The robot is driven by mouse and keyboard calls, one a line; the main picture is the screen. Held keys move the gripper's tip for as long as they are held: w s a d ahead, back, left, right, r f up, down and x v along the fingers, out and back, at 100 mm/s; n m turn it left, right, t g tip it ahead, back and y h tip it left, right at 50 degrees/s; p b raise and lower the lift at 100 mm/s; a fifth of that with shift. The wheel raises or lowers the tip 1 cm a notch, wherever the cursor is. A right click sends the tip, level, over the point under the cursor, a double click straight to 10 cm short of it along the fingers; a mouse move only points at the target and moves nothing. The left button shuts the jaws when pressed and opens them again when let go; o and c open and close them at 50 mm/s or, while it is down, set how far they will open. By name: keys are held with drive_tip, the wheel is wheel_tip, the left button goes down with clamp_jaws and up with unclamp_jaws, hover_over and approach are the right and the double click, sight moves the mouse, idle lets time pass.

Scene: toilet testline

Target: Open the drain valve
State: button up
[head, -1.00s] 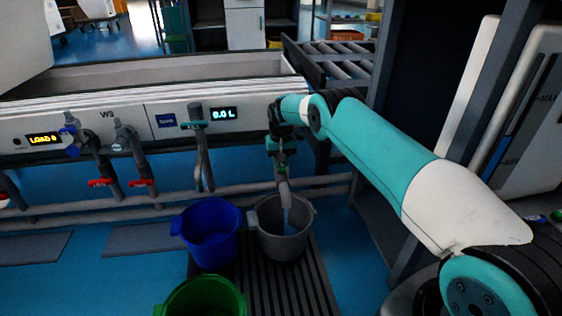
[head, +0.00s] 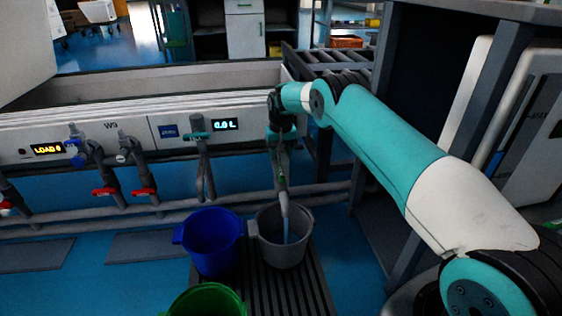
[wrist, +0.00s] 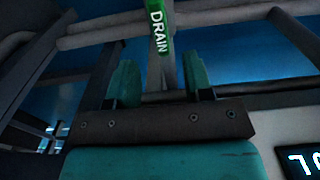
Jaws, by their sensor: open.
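The drain valve's green handle, marked DRAIN (wrist: 160,28), shows at the top centre of the wrist view, lying lengthwise along a grey pipe. My gripper (wrist: 160,80) is open. Its two teal fingers stand apart, and the handle is beyond their tips, roughly in line with the gap, with nothing between the fingers. In the head view, my gripper end is by the drain pipe (head: 284,205), and my wrist hides most of the valve. A small green part shows on the pipe. A thin pale-blue streak runs from the pipe's end into the grey bucket (head: 301,250).
A blue bucket (head: 214,262) stands left of the grey one on a dark slatted grate (head: 313,285); a green bucket (head: 207,302) is in front. Red-handled valves (head: 104,192) hang at the left. A display (head: 225,125) reads 0.0 L. A dark frame stands right of my arm.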

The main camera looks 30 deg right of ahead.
sight(281, 171)
wheel_tip(281, 171, up, 10)
drive_tip(key=p, duration=0.3)
idle(0.3)
drive_tip(key=s+a+r+n+y, duration=0.1)
drive_tip(key=s+a+r+n, duration=0.2)
drive_tip(key=s+a+r, duration=0.55)
drive_tip(key=s+a+r+n+y, duration=0.1)
drive_tip(key=s+a+r+n, duration=0.2)
drive_tip(key=s+a+r, duration=0.55)
drive_tip(key=s+a+r+n+y+p, duration=0.1)
drive_tip(key=s+r+n, duration=0.1)
drive_tip(key=s, duration=1.3)
drive_tip(key=s+a+r+n+y, duration=0.1)
drive_tip(key=s+a+r+n, duration=0.1)
drive_tip(key=s, duration=1.3)
wheel_tip(281, 171, up, 38)
drive_tip(key=p, duration=3.8)
drive_tip(key=shift+w+d, duration=0.15)
drive_tip(key=shift+w, duration=0.1)
drive_tip(key=shift+s+f, duration=0.1)
drive_tip(key=shift+f, duration=0.1)
